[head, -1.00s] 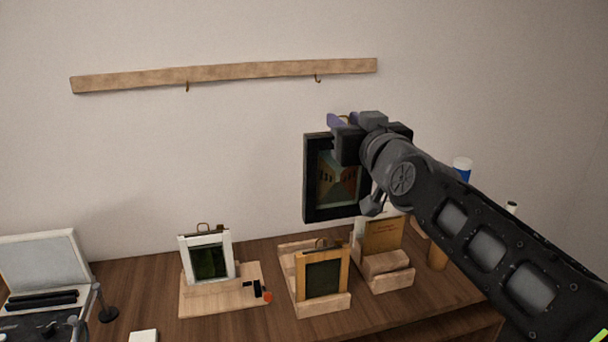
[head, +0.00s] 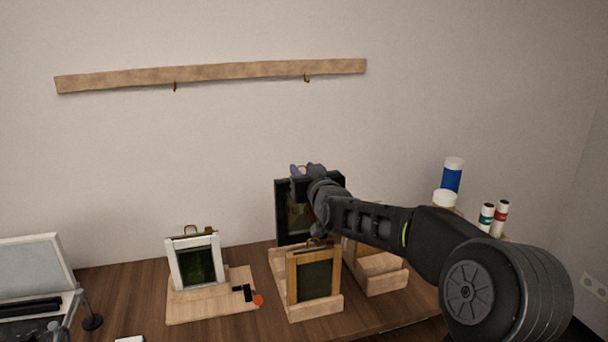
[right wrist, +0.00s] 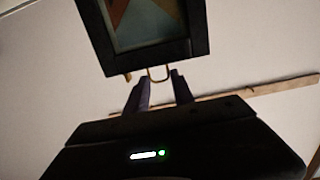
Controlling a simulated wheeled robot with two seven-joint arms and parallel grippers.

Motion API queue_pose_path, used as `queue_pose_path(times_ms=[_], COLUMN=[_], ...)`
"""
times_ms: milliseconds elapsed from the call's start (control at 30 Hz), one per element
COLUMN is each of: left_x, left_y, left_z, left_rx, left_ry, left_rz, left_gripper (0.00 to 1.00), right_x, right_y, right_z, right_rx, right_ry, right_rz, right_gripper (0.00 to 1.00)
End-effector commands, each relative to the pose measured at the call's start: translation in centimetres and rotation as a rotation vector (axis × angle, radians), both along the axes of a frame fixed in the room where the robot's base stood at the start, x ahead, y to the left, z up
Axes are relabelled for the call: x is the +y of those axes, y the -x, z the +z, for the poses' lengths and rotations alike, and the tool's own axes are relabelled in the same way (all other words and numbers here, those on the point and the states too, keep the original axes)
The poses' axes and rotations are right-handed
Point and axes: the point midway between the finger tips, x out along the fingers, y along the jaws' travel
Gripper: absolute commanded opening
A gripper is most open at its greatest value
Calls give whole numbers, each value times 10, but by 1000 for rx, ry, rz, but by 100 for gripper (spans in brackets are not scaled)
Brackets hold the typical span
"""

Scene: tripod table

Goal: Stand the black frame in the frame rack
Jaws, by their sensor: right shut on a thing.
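The black frame (head: 281,212), with a coloured picture, hangs upright from my right gripper (head: 299,172), against the pale wall. In the right wrist view the gripper's fingertips (right wrist: 160,84) are close together at the wire hanger on the edge of the black frame (right wrist: 147,56). In the head view the frame's lower edge is just behind the wooden frame rack (head: 318,312); whether it touches the rack I cannot tell. A light wooden frame (head: 291,282) stands in the rack's front. My right arm hides the black frame's right part. My left gripper is out of view.
A white frame (head: 174,270) stands on a wooden board (head: 205,307) at left. A second wooden holder (head: 385,278) stands right of the rack, partly behind my arm. Bottles (head: 452,175) stand at right. A rail with hooks (head: 210,74) is on the wall.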

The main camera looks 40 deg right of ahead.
Motion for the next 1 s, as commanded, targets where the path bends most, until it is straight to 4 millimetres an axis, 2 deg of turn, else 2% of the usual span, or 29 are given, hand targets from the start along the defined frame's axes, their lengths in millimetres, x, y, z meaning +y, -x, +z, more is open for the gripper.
queue_pose_path(times_ms=[267, 467, 1000], left_x=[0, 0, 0], left_y=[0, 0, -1], left_z=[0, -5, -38], left_rx=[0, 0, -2], left_ry=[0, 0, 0], left_rz=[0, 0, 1], left_gripper=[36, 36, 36], right_x=[0, 0, 0], right_y=[1, 1, 1], right_z=[2, -7, -76], right_rx=[-3, -2, -1], right_ry=[1, 1, 1], right_rz=[-1, -1, 0], right_gripper=[0, 0, 0])
